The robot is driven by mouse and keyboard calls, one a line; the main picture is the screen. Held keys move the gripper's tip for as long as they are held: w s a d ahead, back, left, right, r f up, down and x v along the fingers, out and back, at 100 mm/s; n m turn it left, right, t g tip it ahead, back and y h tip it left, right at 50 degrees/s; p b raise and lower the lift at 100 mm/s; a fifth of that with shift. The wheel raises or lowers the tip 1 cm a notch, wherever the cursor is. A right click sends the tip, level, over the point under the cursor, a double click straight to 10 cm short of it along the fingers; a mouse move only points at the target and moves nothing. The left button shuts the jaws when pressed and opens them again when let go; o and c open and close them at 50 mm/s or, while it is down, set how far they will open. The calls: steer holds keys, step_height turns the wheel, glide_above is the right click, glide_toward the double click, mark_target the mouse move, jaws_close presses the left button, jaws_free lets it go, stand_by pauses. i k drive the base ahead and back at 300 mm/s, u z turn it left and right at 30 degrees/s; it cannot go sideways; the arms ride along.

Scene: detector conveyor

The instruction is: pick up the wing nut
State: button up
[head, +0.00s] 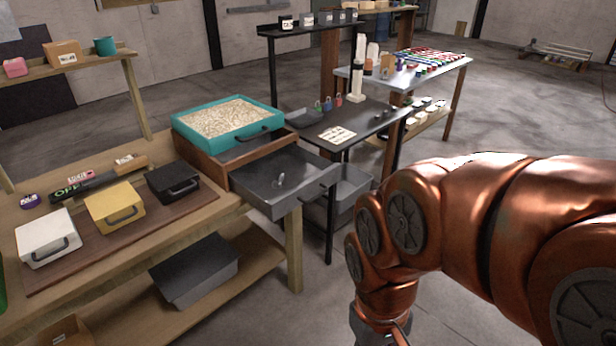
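A small silvery piece (280,179), which looks like the wing nut, lies in the open grey drawer (262,198) near the middle of the picture. It is too small to make out its exact shape. The drawer is pulled out of a wooden cabinet under a teal tray. My copper arm comes in from the right and bends down. Only the top of my gripper (378,328) shows at the bottom edge, to the right of and apart from the drawer. Its fingers are cut off by the frame.
A teal tray of pale granules (185,139) sits on the cabinet. White (45,236), yellow (112,206) and black (172,182) boxes stand on the wooden bench at left. A dark table (365,117) with small items is behind the drawer. Bare floor lies in front.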

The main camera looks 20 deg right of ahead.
mark_target(275, 184)
steer(key=z, duration=1.3)
steer(key=i, duration=3.2)
steer(key=u, duration=4.75)
